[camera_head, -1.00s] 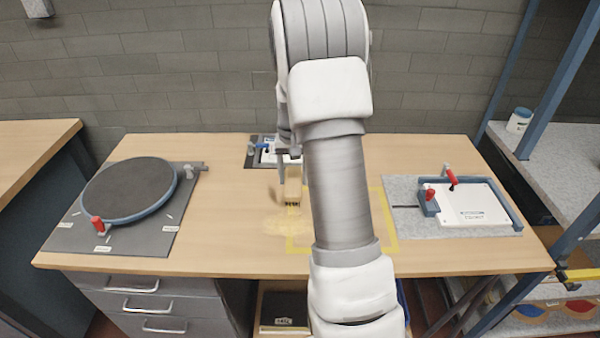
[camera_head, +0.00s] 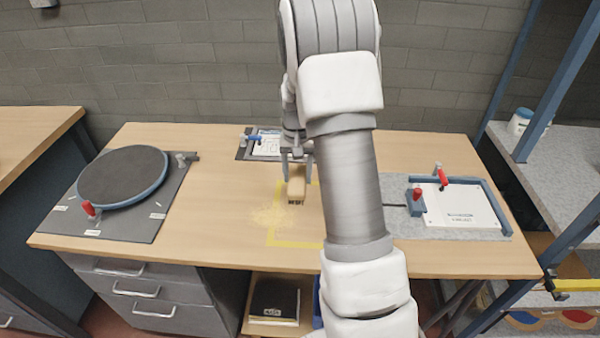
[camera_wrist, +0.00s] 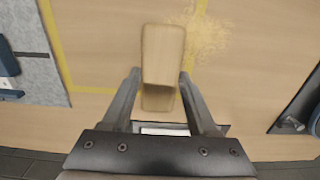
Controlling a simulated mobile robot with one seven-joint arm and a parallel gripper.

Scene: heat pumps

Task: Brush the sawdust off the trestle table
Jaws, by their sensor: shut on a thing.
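My gripper (camera_head: 297,160) is shut on a wooden brush (camera_head: 296,182) with dark bristles pointing down. The brush is over the trestle table (camera_head: 215,200), toward the back left of a yellow taped outline (camera_head: 272,237). I cannot tell whether the bristles touch the top. Pale sawdust (camera_head: 270,216) lies to the left and in front of the brush, across the outline's left side. In the wrist view the brush block (camera_wrist: 163,55) sits between my fingers (camera_wrist: 160,78), with the sawdust (camera_wrist: 205,42) beside it on the right.
A round dark turntable (camera_head: 122,175) on a grey board stands at the left. A white plate in a blue fixture (camera_head: 460,207) is at the right. A small board with a clamp (camera_head: 264,144) lies at the back. My arm hides part of the table's middle.

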